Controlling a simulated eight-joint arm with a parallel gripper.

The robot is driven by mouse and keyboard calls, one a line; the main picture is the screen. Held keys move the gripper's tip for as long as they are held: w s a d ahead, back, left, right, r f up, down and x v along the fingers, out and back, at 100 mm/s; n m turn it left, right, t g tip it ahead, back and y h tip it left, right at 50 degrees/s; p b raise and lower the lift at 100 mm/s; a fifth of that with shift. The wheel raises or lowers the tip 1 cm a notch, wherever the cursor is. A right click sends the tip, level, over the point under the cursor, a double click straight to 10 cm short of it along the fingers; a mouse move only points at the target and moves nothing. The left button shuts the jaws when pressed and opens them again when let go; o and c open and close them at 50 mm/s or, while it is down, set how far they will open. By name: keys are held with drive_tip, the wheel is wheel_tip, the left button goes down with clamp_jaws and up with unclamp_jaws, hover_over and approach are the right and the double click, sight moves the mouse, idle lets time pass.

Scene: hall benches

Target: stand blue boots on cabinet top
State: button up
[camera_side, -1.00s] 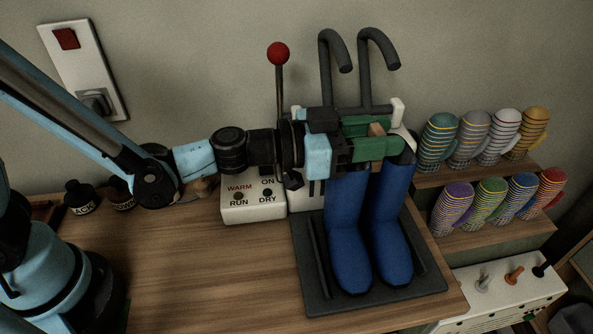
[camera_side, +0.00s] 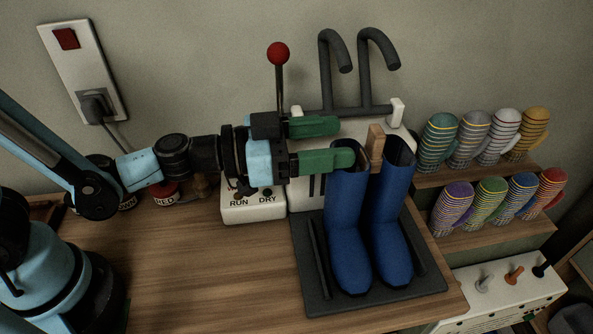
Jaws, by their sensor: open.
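The pair of blue boots (camera_side: 348,225) stands upright, side by side, on a dark tray (camera_side: 311,290) on the wooden cabinet top (camera_side: 200,270). A wooden clip or block (camera_side: 376,146) sits between the boot tops. My gripper (camera_side: 328,143) is open, its two green fingers pointing right. The nearer finger overlaps the left boot's top rim in the picture; I cannot tell whether it touches. The fingers hold nothing.
Behind the boots is a white dryer with two dark hooked pipes (camera_side: 365,75). A control box (camera_side: 253,207) and a red-knobbed lever (camera_side: 278,55) stand left of them. The cabinet top's front left is clear.

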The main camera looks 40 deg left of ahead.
drive_tip(key=v, duration=0.5)
drive_tip(key=shift+c, duration=0.5)
drive_tip(key=d+m+g, duration=0.1)
drive_tip(key=d+g, duration=1.2)
drive_tip(key=d, duration=0.5)
wheel_tip(320, 180, up, 9)
drive_tip(key=n+y, duration=1.3)
drive_tip(key=n, duration=0.6)
hover_over(376, 159)
drive_tip(key=shift+w+d+f, duration=0.15)
drive_tip(key=shift+w+f, duration=0.1)
drive_tip(key=shift+w, duration=0.05)
drive_tip(key=shift+s+a+f, duration=0.1)
drive_tip(key=shift+a+f, duration=0.05)
drive_tip(key=shift+f, duration=2.85)
drive_tip(key=shift+a+f, duration=0.1)
drive_tip(key=shift+f, duration=2.9)
